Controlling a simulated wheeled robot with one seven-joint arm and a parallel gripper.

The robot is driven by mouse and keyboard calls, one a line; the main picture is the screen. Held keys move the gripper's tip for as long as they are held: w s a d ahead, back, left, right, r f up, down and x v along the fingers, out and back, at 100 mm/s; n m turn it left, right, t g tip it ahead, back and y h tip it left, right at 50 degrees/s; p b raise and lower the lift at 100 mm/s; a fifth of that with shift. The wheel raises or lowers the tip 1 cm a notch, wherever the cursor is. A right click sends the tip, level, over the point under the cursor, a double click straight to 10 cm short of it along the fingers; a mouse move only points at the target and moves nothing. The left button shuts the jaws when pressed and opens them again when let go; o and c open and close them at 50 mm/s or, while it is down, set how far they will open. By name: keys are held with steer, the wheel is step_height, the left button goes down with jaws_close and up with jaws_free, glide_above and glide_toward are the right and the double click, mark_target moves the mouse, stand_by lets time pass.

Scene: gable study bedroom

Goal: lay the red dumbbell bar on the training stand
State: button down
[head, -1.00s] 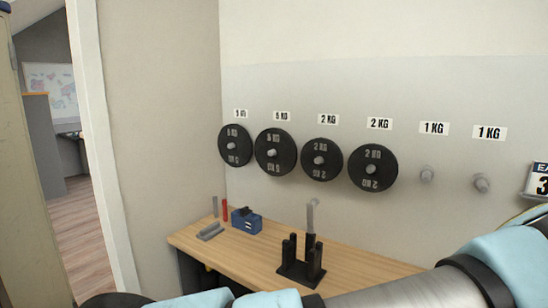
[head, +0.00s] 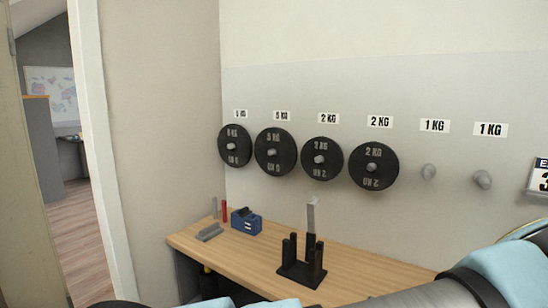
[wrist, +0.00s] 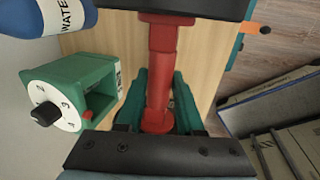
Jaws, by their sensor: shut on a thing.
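The red dumbbell bar (wrist: 160,60) runs up the middle of the wrist view, with a wider red collar near the top. A black shape (wrist: 195,8) meets its upper end and is cut off by the frame, so I cannot tell what it is. My gripper (wrist: 158,80) has its teal fingers on both sides of the bar and is shut on it. In the head view, a black stand with several uprights (head: 300,270), which looks like the training stand, is on the wooden bench. The head view does not show the gripper or the held bar.
A wooden bench (head: 360,275) holds a blue box (head: 246,221) and a small red piece (head: 224,211). Black weight plates (head: 374,167) hang on the wall behind. The wrist view shows a green dial device (wrist: 95,75) and a blue water bottle (wrist: 55,15) close on the left.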

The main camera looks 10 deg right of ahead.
steer(key=shift+f+b, duration=1)
steer(key=shift+f, duration=0.6)
steer(key=c, duration=0.8)
jaws_free()
steer(key=shift+c, duration=0.2)
steer(key=o, duration=0.4)
steer(key=shift+f, duration=0.15)
